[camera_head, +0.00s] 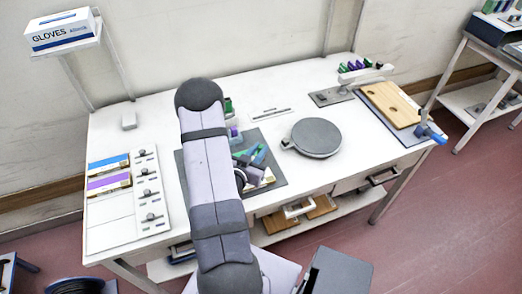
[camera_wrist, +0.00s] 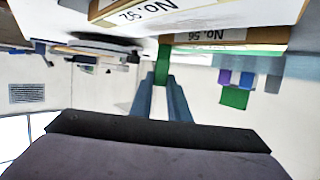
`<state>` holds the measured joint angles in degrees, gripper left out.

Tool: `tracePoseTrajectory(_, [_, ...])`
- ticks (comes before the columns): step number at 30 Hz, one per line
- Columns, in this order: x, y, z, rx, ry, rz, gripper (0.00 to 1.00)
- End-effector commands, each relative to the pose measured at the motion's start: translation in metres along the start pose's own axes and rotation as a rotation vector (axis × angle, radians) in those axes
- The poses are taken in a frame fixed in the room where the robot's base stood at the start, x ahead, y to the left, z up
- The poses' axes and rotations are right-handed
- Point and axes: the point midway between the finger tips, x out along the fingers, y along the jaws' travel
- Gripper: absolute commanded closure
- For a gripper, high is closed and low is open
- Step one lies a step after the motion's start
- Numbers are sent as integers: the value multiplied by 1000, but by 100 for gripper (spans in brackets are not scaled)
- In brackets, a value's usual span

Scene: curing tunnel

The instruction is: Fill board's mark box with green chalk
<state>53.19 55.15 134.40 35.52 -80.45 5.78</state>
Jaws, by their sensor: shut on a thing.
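My gripper (camera_wrist: 161,78) has two blue fingers and is shut on a green chalk (camera_wrist: 161,66), which sticks out past the fingertips. In the wrist view, which looks upside down, the chalk's far end is close to a board marked No. 56 (camera_wrist: 205,37); I cannot tell whether they touch. A nearer board marked No. 92 (camera_wrist: 150,12) shows at the top. The board's mark box cannot be made out.
A round grey disc (camera_head: 316,137) stands right of the mat. Panels with a blue strip (camera_head: 108,165) and a purple strip (camera_head: 108,182) lie at left beside a white strip with several knobs (camera_head: 149,190). Wooden boards (camera_head: 392,103) lie at far right. The table's front right is clear.

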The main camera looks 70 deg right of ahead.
Motion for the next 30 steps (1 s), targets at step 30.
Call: tracePoseTrajectory(30, [-24, 0, -78, 0, 1, -1, 100])
